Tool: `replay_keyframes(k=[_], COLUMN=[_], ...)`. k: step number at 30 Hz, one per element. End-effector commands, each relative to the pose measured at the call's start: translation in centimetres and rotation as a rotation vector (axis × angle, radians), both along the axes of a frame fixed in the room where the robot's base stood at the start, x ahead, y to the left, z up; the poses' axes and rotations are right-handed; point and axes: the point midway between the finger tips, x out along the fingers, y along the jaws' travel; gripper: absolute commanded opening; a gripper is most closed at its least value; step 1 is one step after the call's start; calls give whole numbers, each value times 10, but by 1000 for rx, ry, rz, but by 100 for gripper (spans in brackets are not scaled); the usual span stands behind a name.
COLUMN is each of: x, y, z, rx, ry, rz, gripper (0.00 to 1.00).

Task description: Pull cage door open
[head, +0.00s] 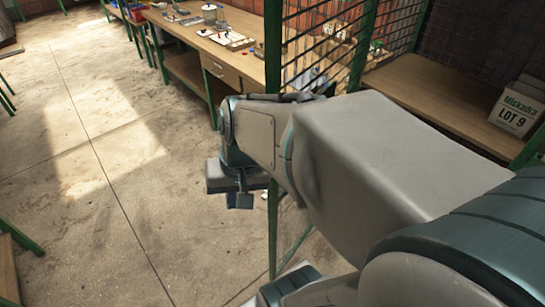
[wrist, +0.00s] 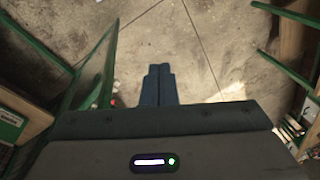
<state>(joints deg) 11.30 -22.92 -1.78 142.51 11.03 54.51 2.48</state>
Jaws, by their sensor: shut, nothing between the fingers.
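The cage door appears to be the green-framed mesh panel (head: 273,50) standing upright right of centre in the head view. My arm hides much of its middle and lower part. My gripper (head: 239,202) is just left of the panel's near upright, low and pointing down. In the wrist view my gripper (wrist: 160,68) has its two fingers together, with nothing between them and bare floor below. A green frame, probably the same door (wrist: 110,62), stands left of the fingers there, with a gap between. I cannot make out a handle or latch.
A wooden shelf (head: 425,95) inside the cage holds a box marked LOT 9 (head: 513,110). The concrete floor (head: 110,170) on the left is clear. Green legs (wrist: 285,65) stand at right in the wrist view.

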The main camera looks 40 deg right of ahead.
Motion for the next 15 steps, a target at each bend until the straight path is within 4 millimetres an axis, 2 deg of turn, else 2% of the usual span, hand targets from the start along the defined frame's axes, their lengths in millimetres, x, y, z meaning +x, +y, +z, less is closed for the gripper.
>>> replay_keyframes(k=[1, 8, 11, 15], x=[2, 12, 16, 17], y=[-11, -53, -78, -120], z=[-12, -47, -60, -80], rx=[66, 398, 550, 770], ry=[50, 201, 241, 269], rz=[-117, -651, -883, -1208], gripper=[0, 0, 0, 0])
